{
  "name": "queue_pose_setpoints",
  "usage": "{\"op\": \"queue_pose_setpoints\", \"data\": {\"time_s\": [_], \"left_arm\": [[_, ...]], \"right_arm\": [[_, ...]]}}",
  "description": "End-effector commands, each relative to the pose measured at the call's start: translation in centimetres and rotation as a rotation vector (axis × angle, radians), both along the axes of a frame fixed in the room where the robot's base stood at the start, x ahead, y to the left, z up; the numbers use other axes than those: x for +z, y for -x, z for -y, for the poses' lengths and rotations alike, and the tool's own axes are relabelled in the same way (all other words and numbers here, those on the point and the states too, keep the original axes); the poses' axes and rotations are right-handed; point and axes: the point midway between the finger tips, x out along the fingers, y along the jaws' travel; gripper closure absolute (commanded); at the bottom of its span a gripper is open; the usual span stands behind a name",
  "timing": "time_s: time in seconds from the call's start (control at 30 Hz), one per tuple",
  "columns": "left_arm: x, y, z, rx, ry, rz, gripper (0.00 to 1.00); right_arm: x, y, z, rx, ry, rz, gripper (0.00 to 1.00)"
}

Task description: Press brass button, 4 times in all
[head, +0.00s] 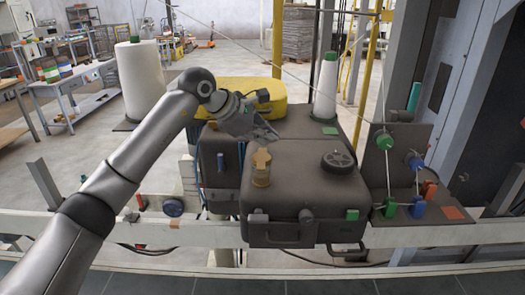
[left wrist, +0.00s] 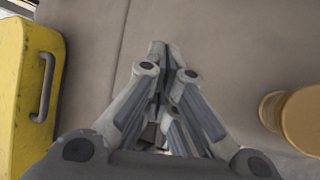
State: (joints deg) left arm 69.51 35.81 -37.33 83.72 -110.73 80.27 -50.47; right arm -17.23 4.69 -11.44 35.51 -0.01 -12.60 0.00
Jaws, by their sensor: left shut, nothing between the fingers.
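The brass button (head: 261,168) stands up from the left part of the dark grey machine top. It looks like a short brass-coloured post with a wider cap. In the left wrist view the brass button (left wrist: 300,118) is at the right edge, partly cut off by the frame. My left gripper (head: 268,134) is behind the button in the head view, apart from it. In the left wrist view the fingers of my left gripper (left wrist: 158,50) are together, with nothing between them, over bare grey surface. My right gripper is in neither view.
A yellow case (head: 290,95) lies behind the machine (head: 300,190). A black handwheel (head: 337,160) sits to the right of the button. White spools (head: 141,80) stand at the back left and back right. Green and blue rollers (head: 383,141) are on the far right. A pale rail (head: 440,233) runs across the front.

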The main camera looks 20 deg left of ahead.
Motion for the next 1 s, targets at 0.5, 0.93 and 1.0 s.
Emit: {"op": "queue_pose_setpoints", "data": {"time_s": [0.5,0.93,1.0], "left_arm": [[-0.6,0.01,-0.01,0.001,0.0,0.001,1.0],[-1.12,0.0,0.0,0.001,0.0,0.001,1.0],[-1.21,0.01,0.0,0.001,0.0,0.001,1.0]], "right_arm": [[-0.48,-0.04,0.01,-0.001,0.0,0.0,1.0],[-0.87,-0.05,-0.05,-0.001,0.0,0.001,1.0],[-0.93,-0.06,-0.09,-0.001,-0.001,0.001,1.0]]}}
